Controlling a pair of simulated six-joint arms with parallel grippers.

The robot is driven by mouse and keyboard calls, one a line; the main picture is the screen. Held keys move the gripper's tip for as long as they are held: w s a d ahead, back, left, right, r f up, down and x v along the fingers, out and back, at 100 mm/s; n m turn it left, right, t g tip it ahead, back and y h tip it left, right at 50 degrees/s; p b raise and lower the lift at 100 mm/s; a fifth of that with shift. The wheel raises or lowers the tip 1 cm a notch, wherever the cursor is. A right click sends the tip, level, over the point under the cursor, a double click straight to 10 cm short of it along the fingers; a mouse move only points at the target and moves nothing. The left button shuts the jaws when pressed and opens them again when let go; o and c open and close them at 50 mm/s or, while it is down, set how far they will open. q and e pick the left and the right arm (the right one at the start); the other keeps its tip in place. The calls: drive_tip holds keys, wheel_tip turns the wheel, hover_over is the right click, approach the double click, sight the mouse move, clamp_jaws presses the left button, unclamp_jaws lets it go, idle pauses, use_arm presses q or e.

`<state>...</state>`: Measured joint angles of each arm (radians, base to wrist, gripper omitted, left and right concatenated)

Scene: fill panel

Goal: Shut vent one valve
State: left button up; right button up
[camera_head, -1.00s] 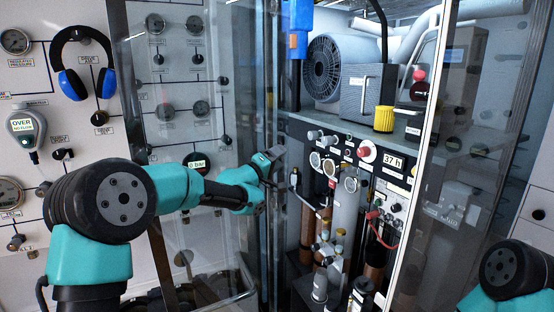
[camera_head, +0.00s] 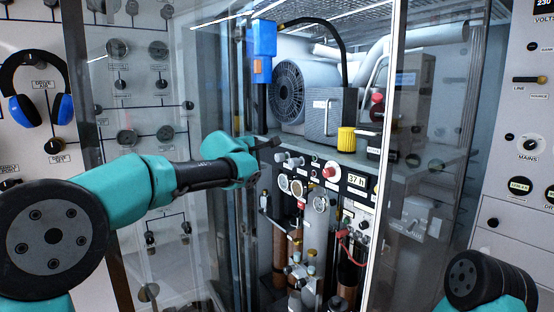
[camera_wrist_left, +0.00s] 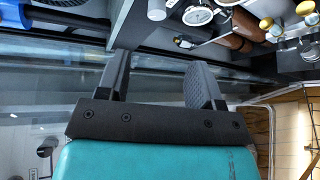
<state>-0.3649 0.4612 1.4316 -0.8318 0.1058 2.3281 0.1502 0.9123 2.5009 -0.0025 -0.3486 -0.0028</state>
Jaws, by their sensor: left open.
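No label reading vent one is legible, so I cannot tell which fitting is the vent one valve. The cabinet's control panel (camera_head: 343,197) carries a red knob (camera_head: 330,169), pale round gauges (camera_head: 297,187) and small grey knobs (camera_head: 294,161). Below it are pipes with small brass-coloured knobs (camera_head: 311,254). My left gripper (camera_head: 266,143) is at the cabinet opening, left of the panel's upper edge. In the left wrist view its two fingers (camera_wrist_left: 160,82) are apart with nothing between them. A white knob (camera_wrist_left: 157,10) and a gauge (camera_wrist_left: 198,15) lie beyond them. My right gripper is out of view.
Glass panes and a metal door post (camera_head: 386,150) frame the opening. A yellow cylinder (camera_head: 346,139) and a grey box (camera_head: 328,118) stand on the shelf above the panel. A blue device (camera_head: 262,50) hangs above my left gripper. Headphones (camera_head: 38,95) hang at the left.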

sight(277, 157)
use_arm(q)
drive_tip(key=s+r+n+y, duration=0.1)
drive_tip(key=r+n, duration=0.1)
drive_tip(key=shift+s+a+n+y, duration=0.1)
drive_tip(key=shift+s+n+y, duration=0.05)
drive_tip(key=shift+n+y, duration=0.2)
drive_tip(key=shift+x, duration=8.65)
drive_tip(key=shift+s+f, duration=0.1)
drive_tip(key=shift+f, duration=0.15)
drive_tip(key=shift+c, duration=0.4)
drive_tip(key=c, duration=0.8)
drive_tip(key=shift+c, duration=0.2)
